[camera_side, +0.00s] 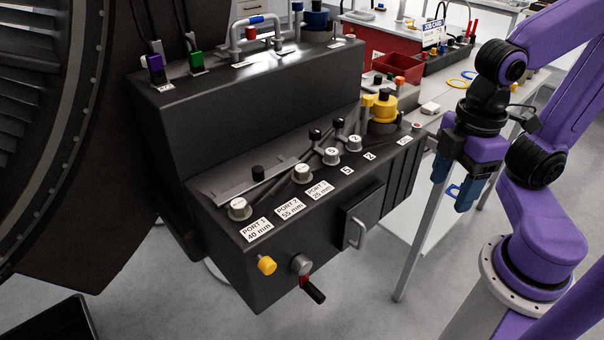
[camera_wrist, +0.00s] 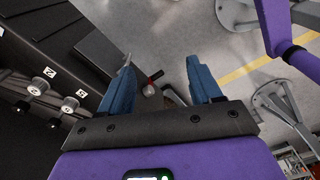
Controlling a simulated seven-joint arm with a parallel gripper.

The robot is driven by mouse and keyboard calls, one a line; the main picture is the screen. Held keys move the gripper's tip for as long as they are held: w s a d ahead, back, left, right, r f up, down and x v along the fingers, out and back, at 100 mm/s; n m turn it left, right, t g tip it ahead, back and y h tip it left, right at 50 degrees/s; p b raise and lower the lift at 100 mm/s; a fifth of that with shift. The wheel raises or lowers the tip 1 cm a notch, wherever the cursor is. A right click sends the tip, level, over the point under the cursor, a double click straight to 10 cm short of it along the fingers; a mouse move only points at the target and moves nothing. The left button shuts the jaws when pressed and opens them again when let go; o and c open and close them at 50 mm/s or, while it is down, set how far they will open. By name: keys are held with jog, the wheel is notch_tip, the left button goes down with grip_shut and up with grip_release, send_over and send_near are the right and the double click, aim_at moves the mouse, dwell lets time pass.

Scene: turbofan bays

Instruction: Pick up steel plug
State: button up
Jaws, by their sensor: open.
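Several round grey metal pieces with white tops sit in a row along the dark unit's sloped ledge in the side view. One is by the PORT 1 label (camera_side: 239,209), one by the PORT 2 label (camera_side: 302,174), and two further back are marked 5 (camera_side: 331,157) and 2 (camera_side: 355,143). I cannot tell which is the steel plug. My gripper (camera_side: 455,190) hangs right of the ledge, apart from it, blue fingers pointing down. In the wrist view my gripper (camera_wrist: 161,72) is open with nothing held between the fingers; grey round pieces (camera_wrist: 37,87) show at left.
A yellow-capped fitting (camera_side: 383,108) stands at the ledge's far end. A yellow knob (camera_side: 267,265) and a red-and-black handle (camera_side: 313,289) stick out of the unit's front. A red bin (camera_side: 396,67) sits behind on the bench. Open floor lies below my gripper.

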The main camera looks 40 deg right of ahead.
jog(key=w+a+m+y, duration=0.2)
jog(key=a+y, duration=0.4)
jog(key=a, duration=1.2)
jog(key=w+a+m+t+y, duration=0.3)
jog(key=w+a+m+t, duration=0.2)
jog(key=w+a+m, duration=0.5)
jog(key=w+d+f+m+t+h, duration=0.2)
jog(key=w+m+t+h, duration=0.25)
jog(key=t+h, duration=0.3)
jog(key=s+d+r+m+t+h, duration=0.25)
jog(key=s+d+h, duration=0.45)
jog(key=h, duration=0.5)
send_near(303, 173)
jog(key=shift+w+d+r+g, duration=0.2)
jog(key=shift+w+d+g, duration=0.2)
jog(key=shift+w+d, duration=0.65)
jog(key=shift+a+x, duration=0.25)
jog(key=shift+x, duration=2.95)
jog(key=shift+w, duration=0.2)
jog(key=c, duration=1.2)
